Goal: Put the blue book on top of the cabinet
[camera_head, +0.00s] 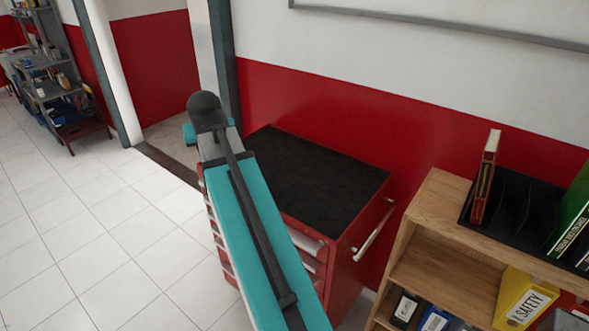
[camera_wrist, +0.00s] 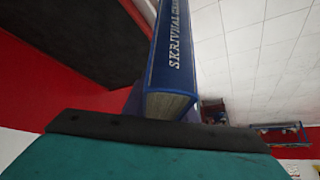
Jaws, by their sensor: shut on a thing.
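The blue book (camera_wrist: 172,60) stands out in front of my gripper (camera_wrist: 172,108) in the wrist view, with its lettered spine and pale page edges showing. My gripper is shut on it. In the head view my teal arm reaches across the cabinet's left side, and the book and fingers are hidden. The red cabinet (camera_head: 341,240) has a flat, bare black top (camera_head: 320,185) and a side handle at its right. A dark surface edged in red, seemingly the cabinet top, fills the upper left of the wrist view. I cannot tell the gap between book and cabinet.
A wooden shelf (camera_head: 435,205) stands right of the cabinet, holding a red book (camera_head: 485,178), a black organizer (camera_head: 515,205), a green binder (camera_head: 573,215) and a yellow binder (camera_head: 523,298). A red and white wall is behind. Open tiled floor (camera_head: 90,220) lies left.

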